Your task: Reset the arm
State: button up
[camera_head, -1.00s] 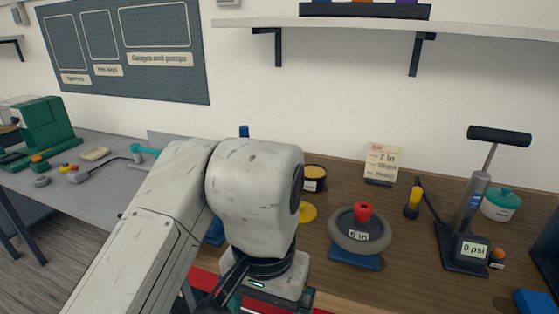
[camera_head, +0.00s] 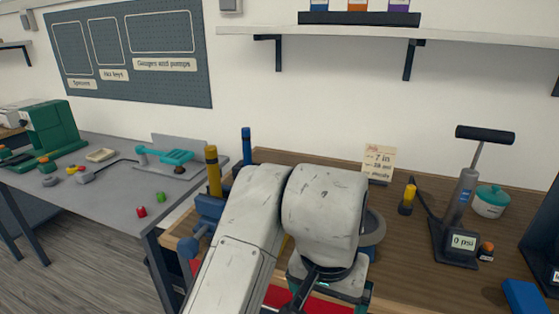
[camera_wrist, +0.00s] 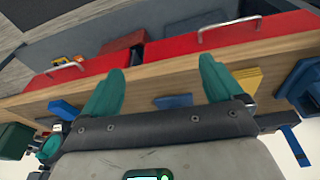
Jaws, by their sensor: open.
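My gripper (camera_wrist: 158,88) shows in the wrist view with its two teal fingers wide apart and nothing between them. It faces the wooden bench front (camera_wrist: 150,92) with red drawers (camera_wrist: 212,38) that have metal handles. In the head view my white arm is bent in front of the workbench (camera_head: 420,270), and its end points down near a red drawer (camera_head: 292,299). The fingertips are hidden there behind my wrist.
A pump with a gauge reading 0 psi (camera_head: 463,242) stands on the bench at right, with a teal-lidded pot (camera_head: 491,202) beside it. A blue vise-like stand (camera_head: 207,210) is left of my arm. A grey table (camera_head: 90,205) with small parts stands further left.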

jog(key=d+f+n+t+h, duration=0.1)
jog(key=d+f, duration=0.2)
jog(key=d, duration=0.5)
jog(key=s+d+f+h, duration=0.1)
jog(key=d+f, duration=0.3)
jog(key=d, duration=0.3)
jog(key=d+f+n+t+h, duration=0.1)
jog(key=d+f, duration=0.2)
jog(key=d, duration=0.5)
jog(key=s+d+f+n+g+y, duration=0.1)
jog(key=s+d+f+n, duration=0.15)
jog(key=s+f, duration=0.8)
jog(key=s+a+f+g+y, duration=0.1)
jog(key=s+a+f, duration=0.1)
jog(key=s, duration=0.4)
jog(key=s+a+f+y, duration=0.2)
jog(key=s+a+f, duration=0.1)
jog(key=s, duration=0.3)
jog(key=shift+f+g+p, duration=0.35)
jog(key=shift+f+g, duration=0.05)
jog(key=shift+f, duration=0.3)
